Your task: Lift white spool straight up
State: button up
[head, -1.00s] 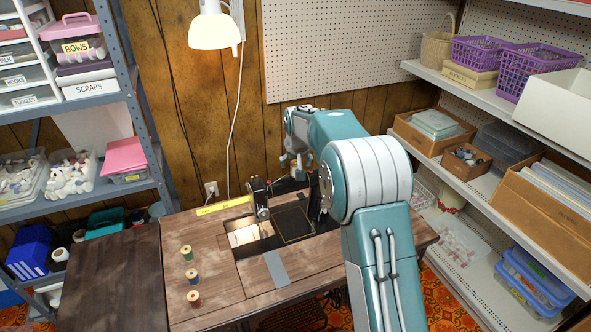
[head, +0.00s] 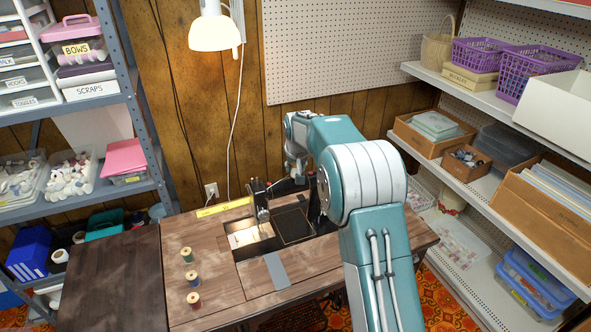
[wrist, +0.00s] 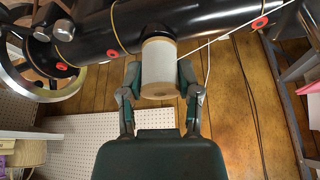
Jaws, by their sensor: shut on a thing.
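The white spool (wrist: 158,66) is in the middle of the wrist view, with a wide pale body and tan ends. My gripper (wrist: 159,78) is shut on it, one dark finger on each side. The spool's far end is right at the black sewing machine arm (wrist: 200,22); I cannot tell whether it still touches it. In the head view my gripper (head: 297,172) is small, just above the sewing machine (head: 314,200), and the spool cannot be made out there.
Green, blue and red thread spools (head: 193,299) stand on the left of the wooden table (head: 210,262). Shelves stand on both sides. A white thread or cord (wrist: 215,40) runs beside the spool.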

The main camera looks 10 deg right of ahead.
aim_at(296, 166)
notch_tip(296, 166, up, 15)
dwell(1.1)
